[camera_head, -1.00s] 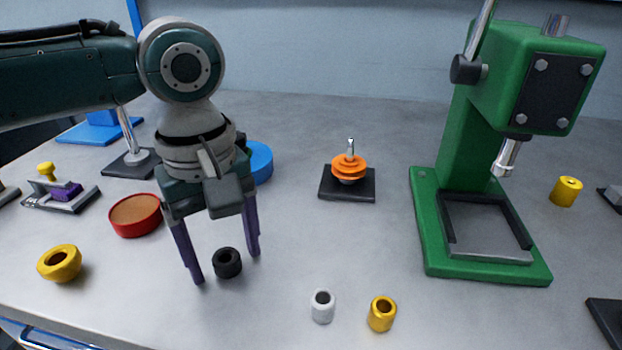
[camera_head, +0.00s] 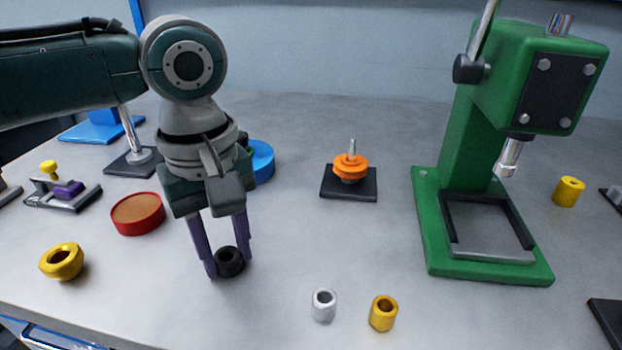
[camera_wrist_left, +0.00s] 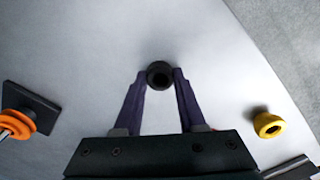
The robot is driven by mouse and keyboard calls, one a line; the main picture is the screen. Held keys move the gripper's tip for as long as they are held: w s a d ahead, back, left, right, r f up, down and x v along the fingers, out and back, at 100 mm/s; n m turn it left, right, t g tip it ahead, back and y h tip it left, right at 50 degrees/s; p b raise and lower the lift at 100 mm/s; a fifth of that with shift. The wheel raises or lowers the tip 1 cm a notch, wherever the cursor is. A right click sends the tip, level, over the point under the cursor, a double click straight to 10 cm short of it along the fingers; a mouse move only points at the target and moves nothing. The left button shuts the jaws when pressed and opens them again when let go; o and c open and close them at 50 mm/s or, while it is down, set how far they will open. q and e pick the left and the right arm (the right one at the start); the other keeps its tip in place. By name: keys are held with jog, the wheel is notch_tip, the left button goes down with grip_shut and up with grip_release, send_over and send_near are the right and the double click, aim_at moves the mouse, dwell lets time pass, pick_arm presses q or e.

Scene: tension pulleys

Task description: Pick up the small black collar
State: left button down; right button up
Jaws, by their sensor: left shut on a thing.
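The small black collar (camera_head: 229,262) is at the front left of the table in the head view, between the purple fingers of my left gripper (camera_head: 228,266). In the left wrist view the collar (camera_wrist_left: 160,75) shows as a dark ring with its hole visible. The left gripper (camera_wrist_left: 159,78) has one fingertip against each side of it and is shut on it. The collar appears to be at table level; I cannot tell whether it touches the table. My right gripper is in neither view.
A red round tray (camera_head: 137,228) and a yellow ring (camera_head: 62,262) lie to the left. A white collar (camera_head: 323,304) and a gold collar (camera_head: 383,313) stand to the front right. An orange pulley (camera_head: 350,168) sits on a black base behind. A green press (camera_head: 440,215) stands right.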

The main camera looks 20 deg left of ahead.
pick_arm(q)
notch_tip(320, 180, up, 20)
jog(key=p, duration=0.4)
jog(key=shift+p, duration=0.3)
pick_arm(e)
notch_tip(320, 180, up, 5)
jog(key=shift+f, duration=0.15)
